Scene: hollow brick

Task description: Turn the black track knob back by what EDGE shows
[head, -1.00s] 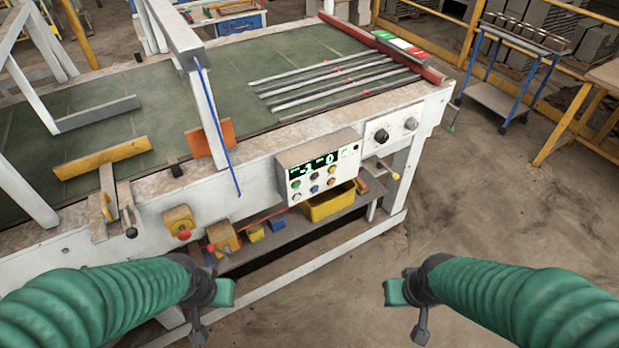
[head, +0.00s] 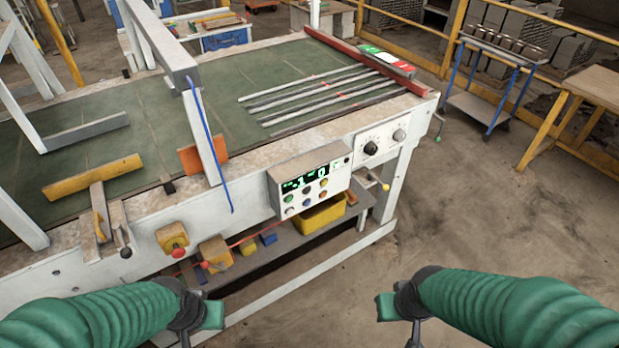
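The black track knob (head: 371,148) sits on a white panel at the right end of the machine's front, with pale marks around it. A display box (head: 309,180) to its left shows green digits, which look like -1 on the left and 0 on the right; its small labels are too small to read. My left gripper (head: 208,314) is low in the head view, in front of the machine and touching nothing. My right gripper (head: 390,307) is below the knob, well apart from it. Both seem empty; their finger gaps are not clear.
A smaller grey knob (head: 399,135) is right of the black one. A yellow-tipped lever (head: 384,187) sticks out below. A yellow bin (head: 320,213) stands on the lower shelf. A blue trolley (head: 480,106) stands at the right; the floor before it is clear.

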